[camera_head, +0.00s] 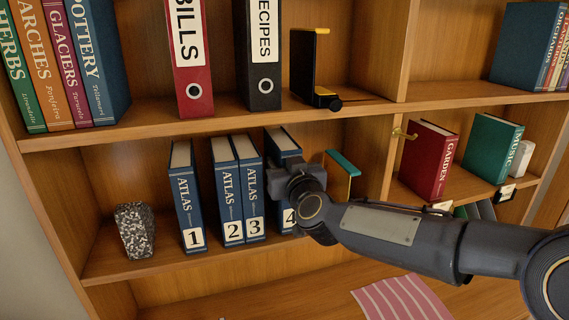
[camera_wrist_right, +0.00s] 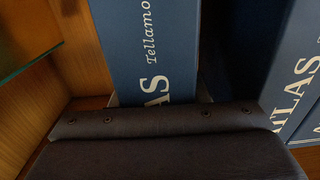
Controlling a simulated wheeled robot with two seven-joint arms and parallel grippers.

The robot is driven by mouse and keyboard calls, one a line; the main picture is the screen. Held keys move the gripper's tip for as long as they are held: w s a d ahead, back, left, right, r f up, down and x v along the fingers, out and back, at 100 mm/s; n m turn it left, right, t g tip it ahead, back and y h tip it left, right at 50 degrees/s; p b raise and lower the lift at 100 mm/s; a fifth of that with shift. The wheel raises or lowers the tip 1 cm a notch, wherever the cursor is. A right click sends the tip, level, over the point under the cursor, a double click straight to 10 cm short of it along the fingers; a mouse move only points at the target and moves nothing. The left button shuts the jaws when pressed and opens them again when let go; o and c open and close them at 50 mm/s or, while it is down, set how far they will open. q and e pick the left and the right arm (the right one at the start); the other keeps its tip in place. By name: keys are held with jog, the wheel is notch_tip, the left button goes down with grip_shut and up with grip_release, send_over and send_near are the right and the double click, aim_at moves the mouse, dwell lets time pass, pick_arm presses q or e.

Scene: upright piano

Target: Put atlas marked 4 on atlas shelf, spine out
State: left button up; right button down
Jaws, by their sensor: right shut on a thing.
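Atlas 4 (camera_head: 284,145), a blue book with a white number label low on its spine, stands on the atlas shelf (camera_head: 140,268) with its spine facing out. It is to the right of atlas 3 (camera_head: 250,190), with a narrow gap. My right gripper (camera_head: 280,180) is at its spine and shut on it, hiding the middle of the spine and part of the label. In the right wrist view the spine of atlas 4 (camera_wrist_right: 150,50) rises beyond the dark gripper (camera_wrist_right: 160,125), with a neighbouring atlas (camera_wrist_right: 300,75) at the right. My left gripper is not in view.
Atlas 1 (camera_head: 186,195) and atlas 2 (camera_head: 226,190) stand further left, beside a speckled stone block (camera_head: 134,230). A teal-topped bookend (camera_head: 343,163) stands right of atlas 4. Binders and a black bookend (camera_head: 312,65) are on the shelf above. A striped cloth (camera_head: 400,298) lies below.

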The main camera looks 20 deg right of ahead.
jog(key=shift+f, duration=0.25)
jog(key=c, duration=0.8)
grip_release()
jog(key=shift+o, duration=0.4)
jog(key=shift+f, duration=0.15)
jog(key=s+d+f+g+y, duration=0.1)
jog(key=s+f+g, duration=0.3)
jog(key=s+f, duration=0.3)
jog(key=s+d+f+m+g+y+b, duration=0.1)
jog(key=s+f+g, duration=0.3)
jog(key=s, duration=1.3)
jog(key=s+d+f+m+g+y, duration=0.1)
jog(key=s+f+g, duration=0.3)
jog(key=s+f, duration=0.6)
jog(key=shift+s+d+f, duration=0.2)
jog(key=shift+s+d, duration=0.1)
jog(key=shift+s, duration=0.6)
